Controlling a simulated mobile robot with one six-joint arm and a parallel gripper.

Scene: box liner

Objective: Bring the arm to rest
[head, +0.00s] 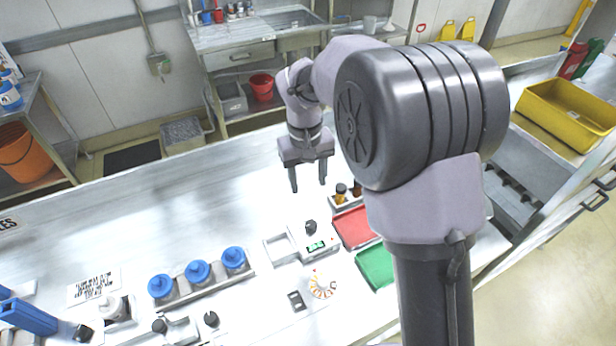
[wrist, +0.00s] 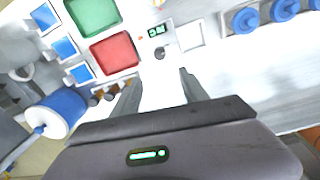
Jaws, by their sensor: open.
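My gripper (head: 308,187) hangs over the white bench (head: 150,232), behind the red and green trays in the head view. Its two fingers are apart with nothing between them. In the wrist view the gripper (wrist: 170,82) is also open, with bare bench between and beyond its fingers. My arm is raised and bent, and it hides part of the bench to the right of the trays.
The bench holds a red tray (head: 353,227), a green tray (head: 377,265), a small device with a green display (head: 316,246) and several blue-capped jars (head: 198,272) in a rack. A yellow bin (head: 567,112) stands right. The bench's back left is clear.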

